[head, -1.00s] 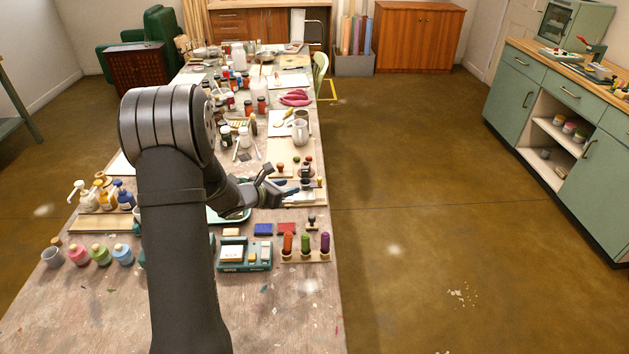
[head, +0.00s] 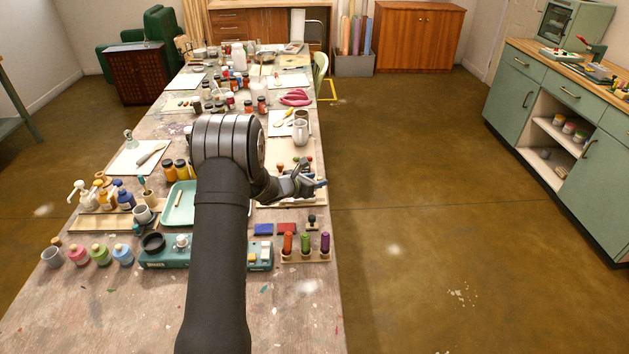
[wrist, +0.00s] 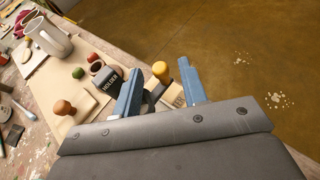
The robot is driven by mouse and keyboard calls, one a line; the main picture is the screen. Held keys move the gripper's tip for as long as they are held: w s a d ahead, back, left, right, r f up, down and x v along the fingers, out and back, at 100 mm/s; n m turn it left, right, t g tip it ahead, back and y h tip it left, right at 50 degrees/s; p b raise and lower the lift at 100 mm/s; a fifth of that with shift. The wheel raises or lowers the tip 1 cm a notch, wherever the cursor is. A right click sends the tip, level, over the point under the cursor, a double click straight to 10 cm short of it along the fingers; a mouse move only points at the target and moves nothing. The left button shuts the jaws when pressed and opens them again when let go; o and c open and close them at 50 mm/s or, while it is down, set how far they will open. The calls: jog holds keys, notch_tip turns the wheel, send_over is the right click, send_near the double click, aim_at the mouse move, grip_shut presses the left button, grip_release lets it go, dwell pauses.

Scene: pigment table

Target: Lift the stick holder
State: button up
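A dark grey piece lettered "HOLDER" (wrist: 106,80), which I take for the stick holder, stands on the pale board in the wrist view. It is just left of my left blue finger, outside the gap between the fingers. My gripper (wrist: 160,88) is open, its two blue fingers well apart. Between them show a yellow-knobbed stamp (wrist: 161,71) and part of a beige block with markings; I cannot tell how far off they are. In the head view my gripper (head: 316,184) is over the table's right edge, and I cannot make out the holder there.
A green-knobbed piece (wrist: 78,73) and a brown-knobbed stamp (wrist: 63,107) stand left of the holder. A pale jug (wrist: 47,40) is farther back. In the head view, orange, green and purple sticks (head: 305,242) stand at the front right. Open floor lies beyond the table's right edge.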

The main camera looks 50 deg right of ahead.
jog(key=shift+c, duration=0.2)
grip_shut()
jog(key=shift+r, duration=0.7)
jog(key=shift+o, duration=0.2)
grip_release()
jog(key=v, duration=1.7)
jog(key=shift+a, duration=0.3)
jog(key=shift+d, duration=0.1)
